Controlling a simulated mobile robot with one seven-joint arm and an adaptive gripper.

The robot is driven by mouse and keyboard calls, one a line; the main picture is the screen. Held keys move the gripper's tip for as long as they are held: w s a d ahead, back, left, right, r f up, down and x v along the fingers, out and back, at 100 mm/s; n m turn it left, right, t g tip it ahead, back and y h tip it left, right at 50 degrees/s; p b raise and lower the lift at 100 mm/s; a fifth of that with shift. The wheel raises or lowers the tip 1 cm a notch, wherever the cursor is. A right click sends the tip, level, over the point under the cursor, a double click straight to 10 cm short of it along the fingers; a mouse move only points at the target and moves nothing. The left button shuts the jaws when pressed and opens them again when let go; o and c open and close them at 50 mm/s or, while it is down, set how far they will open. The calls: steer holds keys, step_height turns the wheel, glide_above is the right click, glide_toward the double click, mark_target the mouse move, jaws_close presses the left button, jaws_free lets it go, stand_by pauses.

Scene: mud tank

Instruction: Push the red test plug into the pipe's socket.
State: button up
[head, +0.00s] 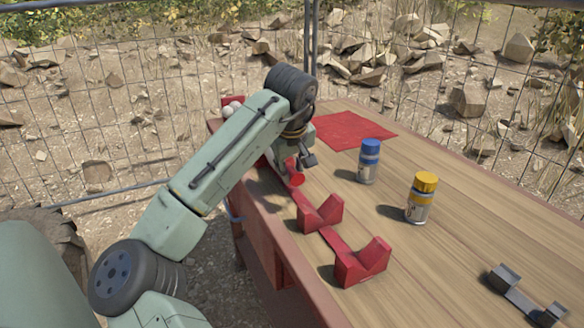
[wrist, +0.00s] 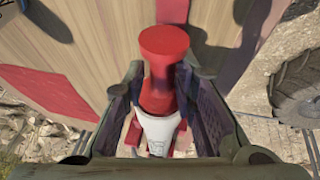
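The red test plug (head: 297,180) shows in the head view as a short red cylinder at my fingertips, near the table's left edge. In the wrist view the plug (wrist: 165,44) has a wide round red end beyond the fingertips and a red neck between my fingers. My gripper (head: 303,162) is closed around the plug, with a finger on each side in the wrist view (wrist: 165,80).
Two red V-shaped cradles (head: 320,214) (head: 361,263) stand empty on a red strip along the table's left side. A blue-capped bottle (head: 369,161), a yellow-capped bottle (head: 421,197), a red cloth (head: 350,130) and a grey bracket (head: 525,296) occupy the wooden table (head: 455,250).

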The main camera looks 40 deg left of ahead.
steer(key=shift+o, duration=1.4)
steer(key=v, duration=1.2)
